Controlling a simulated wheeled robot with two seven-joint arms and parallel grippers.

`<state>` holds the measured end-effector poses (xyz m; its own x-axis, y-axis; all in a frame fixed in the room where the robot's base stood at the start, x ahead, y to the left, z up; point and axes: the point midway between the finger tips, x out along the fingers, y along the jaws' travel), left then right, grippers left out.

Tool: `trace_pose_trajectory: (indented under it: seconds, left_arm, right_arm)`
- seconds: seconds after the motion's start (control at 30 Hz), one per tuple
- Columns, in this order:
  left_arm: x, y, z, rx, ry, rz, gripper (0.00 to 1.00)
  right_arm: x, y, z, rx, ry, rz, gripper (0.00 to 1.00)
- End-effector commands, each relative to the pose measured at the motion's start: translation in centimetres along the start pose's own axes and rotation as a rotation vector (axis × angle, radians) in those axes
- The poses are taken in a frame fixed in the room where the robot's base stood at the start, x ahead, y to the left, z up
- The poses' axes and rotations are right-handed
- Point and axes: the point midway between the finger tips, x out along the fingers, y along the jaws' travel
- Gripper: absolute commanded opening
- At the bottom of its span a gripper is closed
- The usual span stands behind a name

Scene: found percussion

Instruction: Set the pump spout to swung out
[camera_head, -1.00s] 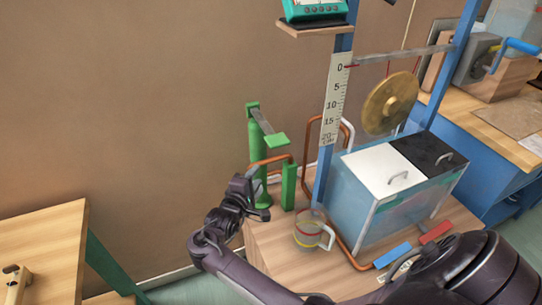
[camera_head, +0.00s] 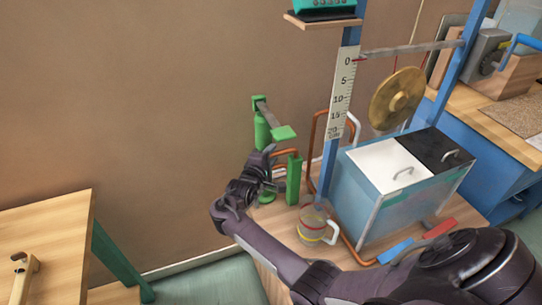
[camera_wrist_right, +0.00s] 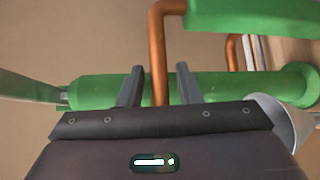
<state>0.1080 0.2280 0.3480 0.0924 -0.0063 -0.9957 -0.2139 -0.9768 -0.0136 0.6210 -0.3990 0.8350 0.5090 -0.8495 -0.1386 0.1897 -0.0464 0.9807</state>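The green hand pump (camera_head: 261,130) stands against the wall on the wooden bench, its lever running down to a green pad (camera_head: 284,133). A copper pipe (camera_head: 287,152), which looks like its spout, bends over beside an upright green block (camera_head: 293,180). My right gripper (camera_head: 274,166) is at the pump, partly covering its lower body. In the right wrist view the gripper (camera_wrist_right: 159,75) is open, with the copper pipe (camera_wrist_right: 157,45) running between its fingers and the green cylinder (camera_wrist_right: 230,88) behind. Contact with the pipe cannot be told. My left gripper is out of view.
A gold disc (camera_head: 383,105) hangs above. A blue post (camera_head: 333,165) with a scale rises beside the tank. A wooden table (camera_head: 60,235) is at left.

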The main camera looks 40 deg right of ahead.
Motion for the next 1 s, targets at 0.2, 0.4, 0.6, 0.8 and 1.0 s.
trace_pose_trajectory:
  seconds: [0.2, 0.4, 0.6, 0.8, 1.0]
  left_arm:
    - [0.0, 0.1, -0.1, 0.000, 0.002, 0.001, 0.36]
    - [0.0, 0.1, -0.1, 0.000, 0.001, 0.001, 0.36]
    - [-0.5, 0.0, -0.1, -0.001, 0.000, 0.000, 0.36]
    - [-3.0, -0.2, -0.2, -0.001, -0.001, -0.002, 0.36]
    - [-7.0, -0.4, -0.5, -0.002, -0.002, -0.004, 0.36]
  right_arm:
    - [0.0, 0.0, 0.0, 0.000, 0.000, 0.000, 0.02]
    - [-0.1, -0.1, 0.0, 0.000, 0.000, -0.001, 0.00]
    - [-0.1, 0.0, 0.1, -0.004, 0.011, 0.000, 0.00]
    - [-0.6, 0.3, 0.8, -0.017, 0.077, 0.009, 0.00]
    - [-1.4, 0.4, 1.9, -0.041, 0.216, 0.027, 0.00]
